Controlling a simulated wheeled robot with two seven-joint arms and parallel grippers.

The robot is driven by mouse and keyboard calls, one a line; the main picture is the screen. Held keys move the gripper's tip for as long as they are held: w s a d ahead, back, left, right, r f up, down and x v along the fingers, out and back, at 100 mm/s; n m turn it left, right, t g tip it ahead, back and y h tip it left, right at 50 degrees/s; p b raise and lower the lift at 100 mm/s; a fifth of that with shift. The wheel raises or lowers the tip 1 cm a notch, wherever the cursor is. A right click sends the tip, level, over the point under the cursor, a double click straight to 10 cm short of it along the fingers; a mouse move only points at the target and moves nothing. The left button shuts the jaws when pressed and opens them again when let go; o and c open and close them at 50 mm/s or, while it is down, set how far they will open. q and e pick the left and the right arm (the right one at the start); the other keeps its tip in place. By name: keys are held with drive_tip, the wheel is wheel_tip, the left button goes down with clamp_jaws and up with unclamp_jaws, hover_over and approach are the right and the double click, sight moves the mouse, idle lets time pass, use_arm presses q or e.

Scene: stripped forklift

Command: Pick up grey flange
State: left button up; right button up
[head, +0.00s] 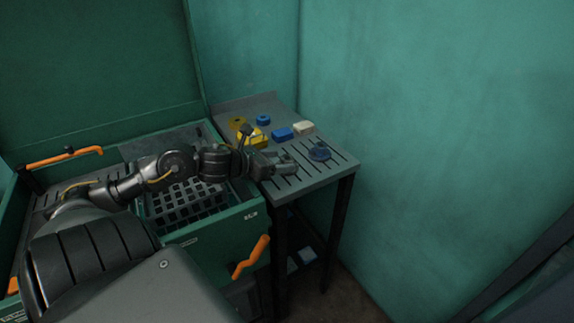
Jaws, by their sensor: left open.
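The grey flange (320,153) is a round, dark blue-grey piece with a raised middle. It sits on the slotted grey table (324,171) near its right edge. My left gripper (289,163) is open and empty, just left of the flange, over or close above the table. A gap shows between the gripper and the flange. The exact height of the fingers is hard to tell. My right gripper does not show.
Behind lie a blue block (282,134), a cream block (304,128), a blue round part (263,120), a yellow round part (237,122) and a yellow part (258,141). A green machine with a black crate (188,202) stands left. Teal walls close off the table's back and right.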

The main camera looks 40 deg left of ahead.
sight(291, 160)
use_arm(q)
drive_tip(key=shift+w, duration=0.1)
drive_tip(key=shift+p+x, duration=0.7)
drive_tip(key=shift+x, duration=1.9)
drive_tip(key=shift+f, duration=0.1)
drive_tip(key=c, duration=1.3)
